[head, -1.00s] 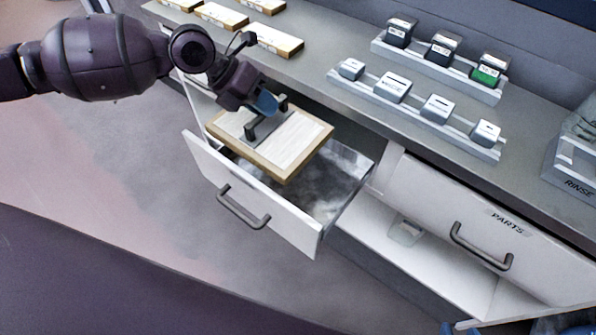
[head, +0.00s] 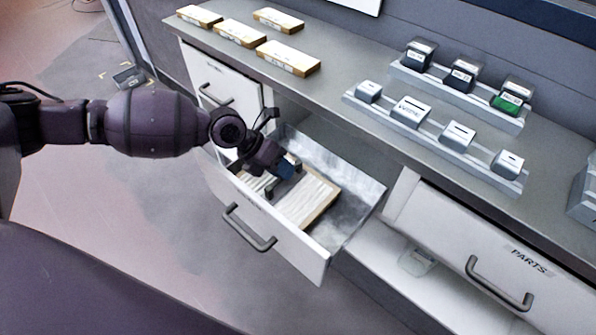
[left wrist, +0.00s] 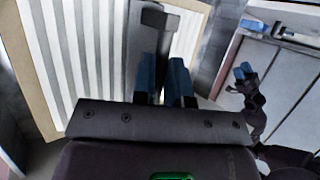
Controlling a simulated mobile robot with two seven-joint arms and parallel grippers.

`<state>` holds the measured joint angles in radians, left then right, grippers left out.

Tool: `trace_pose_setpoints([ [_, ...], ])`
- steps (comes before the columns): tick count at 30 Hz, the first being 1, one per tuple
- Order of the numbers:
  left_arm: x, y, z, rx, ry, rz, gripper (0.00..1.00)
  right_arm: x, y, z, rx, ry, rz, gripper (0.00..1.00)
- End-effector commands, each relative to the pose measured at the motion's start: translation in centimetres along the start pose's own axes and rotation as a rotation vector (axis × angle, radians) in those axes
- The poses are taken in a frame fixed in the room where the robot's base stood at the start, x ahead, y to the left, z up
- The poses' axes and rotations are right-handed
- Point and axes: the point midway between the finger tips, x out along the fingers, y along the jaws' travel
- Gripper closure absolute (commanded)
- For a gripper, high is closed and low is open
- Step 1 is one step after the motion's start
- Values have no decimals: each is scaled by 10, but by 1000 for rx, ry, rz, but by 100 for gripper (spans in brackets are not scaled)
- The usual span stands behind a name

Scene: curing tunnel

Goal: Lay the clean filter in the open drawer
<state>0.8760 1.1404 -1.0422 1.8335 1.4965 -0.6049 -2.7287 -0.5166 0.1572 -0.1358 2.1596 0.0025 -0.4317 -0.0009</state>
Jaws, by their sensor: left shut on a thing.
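The clean filter (head: 311,201), a pale pleated panel in a wooden frame, is inside the open drawer (head: 281,237). It looks low between the walls; I cannot tell whether it rests on the drawer floor. My left gripper (head: 284,172) is over the filter, shut on its grey handle. In the left wrist view, the left gripper's blue fingers (left wrist: 165,80) are on either side of the handle, and the white pleats of the filter (left wrist: 75,50) fill the left. My right gripper (left wrist: 243,72) shows small at the right of that view; its opening is unclear.
The counter above holds several boxed filters (head: 240,33) and racks of small blocks (head: 410,110). A drawer marked PARTS (head: 480,255) is to the right. Inside the open drawer, bare metal floor shows beyond the filter.

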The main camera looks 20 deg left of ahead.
Motion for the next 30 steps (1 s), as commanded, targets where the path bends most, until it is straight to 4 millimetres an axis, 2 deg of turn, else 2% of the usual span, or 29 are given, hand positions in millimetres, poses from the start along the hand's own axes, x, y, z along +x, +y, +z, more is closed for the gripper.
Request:
trace_pose_setpoints([
  [3, 8, -17, 11, 9, -7, -3, 100, -2, 2, -8, -2, 15, 2, 56],
  [7, 20, -29, 18, 8, -7, -3, 100, -3, 2, -12, -2, 20, 3, 56],
  [10, 28, -20, 12, 2, -2, 0, 100, -2, 1, -6, -1, 8, 1, 56],
  [22, 34, -16, 9, 1, 0, -2, 100, -2, -2, 0, 0, -2, -4, 56],
  [23, 34, -16, 9, 1, 1, -1, 85, -2, -2, 0, 0, -1, -4, 56],
  [27, 32, -17, 10, 2, -1, -1, 63, -3, -1, -3, 1, 3, -3, 56],
  [30, 32, -17, 10, 2, -1, -1, 61, -3, -1, -4, 1, 5, -1, 56],
])
